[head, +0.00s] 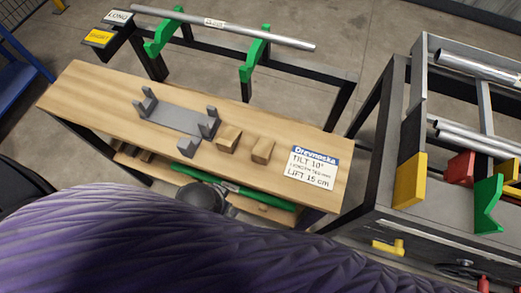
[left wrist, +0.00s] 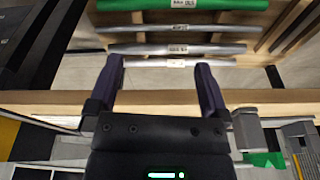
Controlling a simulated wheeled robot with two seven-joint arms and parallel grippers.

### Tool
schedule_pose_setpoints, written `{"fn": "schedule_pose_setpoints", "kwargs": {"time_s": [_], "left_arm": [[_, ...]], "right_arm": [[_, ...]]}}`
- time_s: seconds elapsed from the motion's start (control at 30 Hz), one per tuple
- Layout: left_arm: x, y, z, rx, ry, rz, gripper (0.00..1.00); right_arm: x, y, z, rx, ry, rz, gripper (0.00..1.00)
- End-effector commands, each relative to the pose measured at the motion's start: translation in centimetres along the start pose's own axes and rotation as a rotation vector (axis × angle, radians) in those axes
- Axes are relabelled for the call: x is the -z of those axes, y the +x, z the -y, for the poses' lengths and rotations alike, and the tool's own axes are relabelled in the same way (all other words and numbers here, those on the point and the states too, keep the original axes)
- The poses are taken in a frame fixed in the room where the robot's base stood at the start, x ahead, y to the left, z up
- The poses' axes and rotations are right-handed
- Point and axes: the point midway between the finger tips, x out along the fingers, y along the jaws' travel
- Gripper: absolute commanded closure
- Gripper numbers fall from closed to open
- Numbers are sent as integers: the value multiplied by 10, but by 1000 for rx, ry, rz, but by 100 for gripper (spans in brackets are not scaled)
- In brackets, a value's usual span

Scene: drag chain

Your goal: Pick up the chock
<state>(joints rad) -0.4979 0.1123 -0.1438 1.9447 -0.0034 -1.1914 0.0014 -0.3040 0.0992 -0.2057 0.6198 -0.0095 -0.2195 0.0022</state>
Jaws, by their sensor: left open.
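Two wooden blocks sit on the wooden bench in the head view: one (head: 228,138) beside the grey cradle and one (head: 262,150) to its right. Either may be the chock; I cannot tell which. The grey cradle (head: 175,118) has upright posts, and a small grey block (head: 188,147) is at its near edge. My left gripper (left wrist: 160,66) is open and empty in the left wrist view, with a wooden edge running behind its fingers. My right gripper is not in view.
The bench (head: 90,88) has a white sign (head: 315,168) at its right end. A green tube (head: 195,178) lies on the shelf below. A long metal tube (head: 250,33) rests on green supports behind. A metal rack (head: 480,70) stands at the right.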

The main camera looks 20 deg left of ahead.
Motion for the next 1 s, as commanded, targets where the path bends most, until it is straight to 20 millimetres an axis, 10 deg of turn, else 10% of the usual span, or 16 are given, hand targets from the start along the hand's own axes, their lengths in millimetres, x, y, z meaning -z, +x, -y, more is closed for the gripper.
{"fn": "schedule_pose_setpoints", "kwargs": {"time_s": [0.3, 0.6, 1.0], "left_arm": [[73, -82, -44, -174, 15, -140, 0], [123, -98, -97, -319, 96, -60, 0], [154, -97, -29, -11, -142, 204, 0]], "right_arm": [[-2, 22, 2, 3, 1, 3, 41], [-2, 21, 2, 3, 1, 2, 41], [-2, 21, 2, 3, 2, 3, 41]]}}
